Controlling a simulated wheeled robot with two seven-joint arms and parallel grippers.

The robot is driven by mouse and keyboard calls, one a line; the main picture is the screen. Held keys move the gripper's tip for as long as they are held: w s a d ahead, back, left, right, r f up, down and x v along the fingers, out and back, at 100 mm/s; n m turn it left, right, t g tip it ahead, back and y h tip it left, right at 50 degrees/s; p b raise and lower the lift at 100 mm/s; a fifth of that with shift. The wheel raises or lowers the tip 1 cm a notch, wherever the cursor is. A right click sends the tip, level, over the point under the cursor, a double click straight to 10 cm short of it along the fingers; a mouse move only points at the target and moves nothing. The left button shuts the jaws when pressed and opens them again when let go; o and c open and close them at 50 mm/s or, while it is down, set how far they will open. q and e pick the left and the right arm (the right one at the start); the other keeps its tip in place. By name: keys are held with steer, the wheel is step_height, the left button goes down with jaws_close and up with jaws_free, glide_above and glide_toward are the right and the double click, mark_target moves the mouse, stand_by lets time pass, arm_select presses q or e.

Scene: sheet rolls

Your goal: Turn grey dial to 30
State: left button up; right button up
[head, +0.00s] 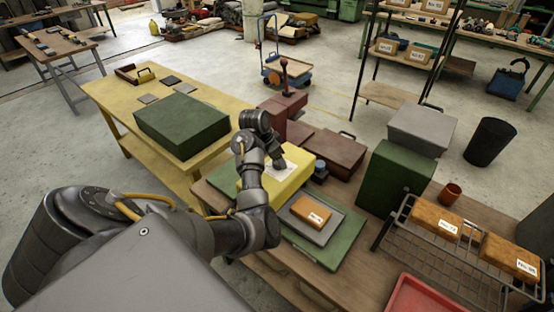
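A yellow box (291,187) with a white label plate (283,171) on its top stands on the brown workbench. My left arm comes in from the left, and its gripper (279,163) points down at the plate on the yellow box. The fingers are small and dark here, and I cannot tell whether they touch anything or how wide they are apart. I cannot make out a grey dial for sure; it may be hidden under the gripper. A small dark round part (319,166) sits just right of the yellow box. My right gripper is not in view.
A green board with a grey plate (303,231) and an orange block (311,210) lies before the yellow box. Brown-red cases (334,150) stand behind it, one with a lever (284,77). A green box (394,177) and wire rack (455,256) are at right.

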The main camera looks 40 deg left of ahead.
arm_select(q)
steer(key=b+v, duration=0.1)
steer(key=v, duration=0.1)
steer(key=shift+s+a+r, duration=0.1)
steer(key=shift+s+r, duration=0.05)
steer(key=shift+r, duration=0.25)
steer(key=p+v, duration=0.1)
steer(key=v, duration=0.2)
steer(key=shift+s+r, duration=0.1)
steer(key=shift+r, duration=0.15)
